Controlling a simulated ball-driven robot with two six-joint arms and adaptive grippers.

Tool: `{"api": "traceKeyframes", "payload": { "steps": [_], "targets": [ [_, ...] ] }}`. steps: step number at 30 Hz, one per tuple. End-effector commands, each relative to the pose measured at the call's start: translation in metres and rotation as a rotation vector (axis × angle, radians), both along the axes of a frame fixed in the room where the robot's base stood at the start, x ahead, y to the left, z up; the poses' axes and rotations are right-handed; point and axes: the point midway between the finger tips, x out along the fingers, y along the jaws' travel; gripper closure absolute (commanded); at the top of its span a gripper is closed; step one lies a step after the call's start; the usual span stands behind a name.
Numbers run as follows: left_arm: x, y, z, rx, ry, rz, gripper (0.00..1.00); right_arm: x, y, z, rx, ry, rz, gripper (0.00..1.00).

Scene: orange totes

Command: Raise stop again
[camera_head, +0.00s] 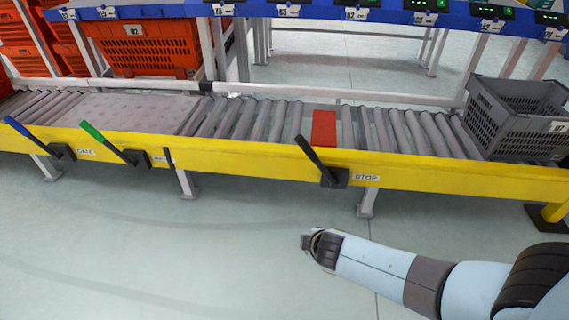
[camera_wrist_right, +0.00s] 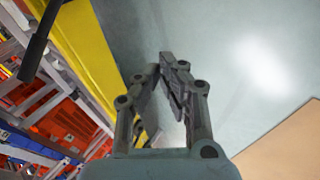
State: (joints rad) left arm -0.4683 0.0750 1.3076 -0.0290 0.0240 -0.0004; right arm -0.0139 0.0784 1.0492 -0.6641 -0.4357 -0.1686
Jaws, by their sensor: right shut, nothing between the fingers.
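The stop lever (camera_head: 316,157) is a black handle on the yellow conveyor rail beside the STOP label (camera_head: 367,177). It leans up and to the left from its dark mount. A red plate (camera_head: 324,128) sits among the rollers just behind the lever; I cannot tell its exact height. My right gripper (camera_head: 306,242) is below and in front of the lever, apart from it, over open floor. In the right wrist view, the right gripper's fingers (camera_wrist_right: 167,66) are together and empty, and a black lever handle (camera_wrist_right: 40,38) shows at upper left. My left gripper is out of view.
A grey crate (camera_head: 483,125) sits on the rollers at right. A green-handled lever (camera_head: 105,140) and a blue-handled lever (camera_head: 32,133) stand on the yellow rail (camera_head: 240,160) at left. An orange tote (camera_head: 110,56) is behind. The floor before the rail is clear.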

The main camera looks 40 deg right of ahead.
Motion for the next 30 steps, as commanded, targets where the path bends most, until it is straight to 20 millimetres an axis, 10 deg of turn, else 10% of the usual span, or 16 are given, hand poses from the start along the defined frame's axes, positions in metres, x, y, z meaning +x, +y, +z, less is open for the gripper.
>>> {"api": "traceKeyframes", "payload": {
  "steps": [2, 12, 30],
  "targets": [
    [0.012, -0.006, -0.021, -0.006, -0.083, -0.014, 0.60, 0.043, -0.009, -0.023, -0.118, -0.043, 0.068, 1.00],
    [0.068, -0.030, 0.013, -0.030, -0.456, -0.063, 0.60, 0.185, -0.045, 0.015, -0.680, -0.221, 0.216, 1.00],
    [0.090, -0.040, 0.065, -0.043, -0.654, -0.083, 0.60, 0.226, -0.056, 0.073, -0.992, -0.301, 0.192, 1.00]
  ]
}}
